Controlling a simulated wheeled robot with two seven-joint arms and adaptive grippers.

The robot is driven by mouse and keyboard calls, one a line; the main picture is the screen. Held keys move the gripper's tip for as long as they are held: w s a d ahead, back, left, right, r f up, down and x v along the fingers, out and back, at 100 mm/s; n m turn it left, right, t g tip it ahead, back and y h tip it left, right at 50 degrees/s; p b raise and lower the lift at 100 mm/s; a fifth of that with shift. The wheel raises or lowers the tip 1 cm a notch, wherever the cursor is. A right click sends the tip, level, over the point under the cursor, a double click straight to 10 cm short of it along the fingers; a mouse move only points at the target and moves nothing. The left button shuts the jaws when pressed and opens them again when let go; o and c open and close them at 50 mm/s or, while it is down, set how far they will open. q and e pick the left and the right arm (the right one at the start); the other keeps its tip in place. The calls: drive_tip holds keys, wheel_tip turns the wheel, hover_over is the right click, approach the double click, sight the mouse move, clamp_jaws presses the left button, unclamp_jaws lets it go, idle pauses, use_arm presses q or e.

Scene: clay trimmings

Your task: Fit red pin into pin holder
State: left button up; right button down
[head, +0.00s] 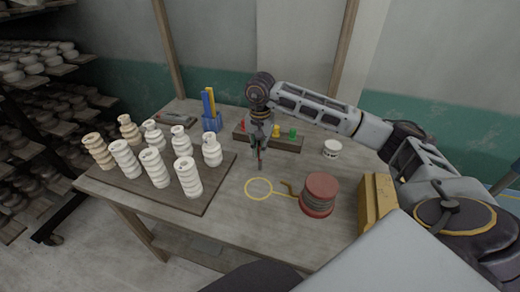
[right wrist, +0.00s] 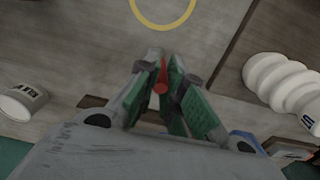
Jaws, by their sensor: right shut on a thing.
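My right gripper (head: 259,163) points down over the table, left of its middle. It is shut on the red pin, whose red end shows between the fingertips in the right wrist view (right wrist: 161,86). The fingers and their green pads hide much of the pin. A blue holder (head: 211,126) with upright blue and yellow pins stands at the back of the table, left of and behind my gripper. A wooden strip (head: 285,145) with red, yellow and green pieces lies behind my gripper. I cannot tell for sure which is the pin holder. My left gripper is not in view.
A dark board (head: 215,190) with several pale ribbed pots stands on the left. Table is clear beneath my gripper.

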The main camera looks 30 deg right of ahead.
drive_tip(key=shift+f, duration=0.3)
drive_tip(key=c, duration=1.7)
unclamp_jaws()
drive_tip(key=shift+o, duration=0.8)
drive_tip(key=shift+r, duration=0.15)
